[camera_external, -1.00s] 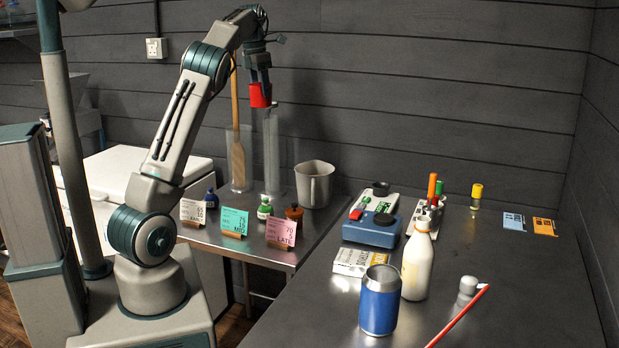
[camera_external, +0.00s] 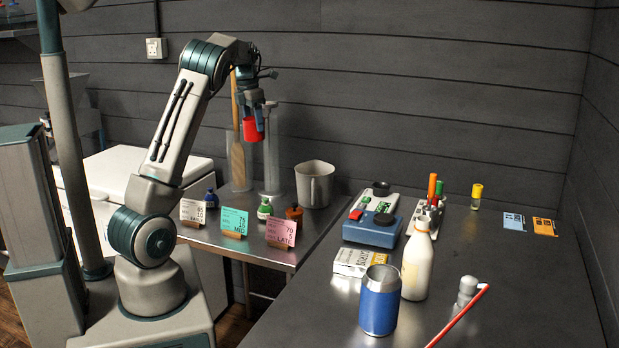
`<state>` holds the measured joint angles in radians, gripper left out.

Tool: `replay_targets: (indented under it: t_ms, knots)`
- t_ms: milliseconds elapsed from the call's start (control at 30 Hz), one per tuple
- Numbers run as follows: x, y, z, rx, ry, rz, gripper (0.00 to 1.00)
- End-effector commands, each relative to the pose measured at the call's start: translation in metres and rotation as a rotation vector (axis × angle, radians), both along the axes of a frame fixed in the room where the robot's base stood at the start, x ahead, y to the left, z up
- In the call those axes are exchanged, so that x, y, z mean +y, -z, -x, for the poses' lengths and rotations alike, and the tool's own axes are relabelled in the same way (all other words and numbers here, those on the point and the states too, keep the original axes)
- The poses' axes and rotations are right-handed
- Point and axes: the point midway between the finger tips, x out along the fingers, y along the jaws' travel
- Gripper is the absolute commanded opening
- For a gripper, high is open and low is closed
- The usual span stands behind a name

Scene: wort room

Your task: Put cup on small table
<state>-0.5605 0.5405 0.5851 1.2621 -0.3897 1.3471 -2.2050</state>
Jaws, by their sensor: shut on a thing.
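A small red cup (camera_external: 252,130) is held in my gripper (camera_external: 255,112), which points down with its fingers shut on it. The cup hangs in the air above the back of the small metal table (camera_external: 316,232), in front of the tall clear cylinders. Part of the cup is hidden by the fingers. A grey jug (camera_external: 314,184) stands on that table to the right of the cup and below it.
Price-like cards in pink (camera_external: 281,231), teal (camera_external: 234,221) and white stand along the table's front, with small bottles behind. A wooden paddle (camera_external: 238,160) stands in a clear cylinder at the back. The larger counter holds a blue can (camera_external: 379,304), a white bottle (camera_external: 417,268) and a blue device (camera_external: 372,230).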

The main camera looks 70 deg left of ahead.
Motion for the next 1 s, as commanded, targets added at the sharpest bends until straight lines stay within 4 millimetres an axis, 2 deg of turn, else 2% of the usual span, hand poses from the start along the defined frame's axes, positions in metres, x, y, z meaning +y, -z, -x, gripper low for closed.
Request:
replay_targets:
  t_ms: [33,200,333,567,1000]
  knots:
    - [-0.002,0.023,0.001,0.005,0.0,0.008,0.37]
    - [-0.002,0.096,0.001,0.005,-0.001,0.008,0.37]
    - [-0.001,0.134,0.001,0.004,-0.001,0.005,0.37]
    - [0.008,0.164,0.004,0.003,-0.002,0.002,0.37]
    - [0.087,0.217,0.042,0.002,-0.003,0.003,0.37]
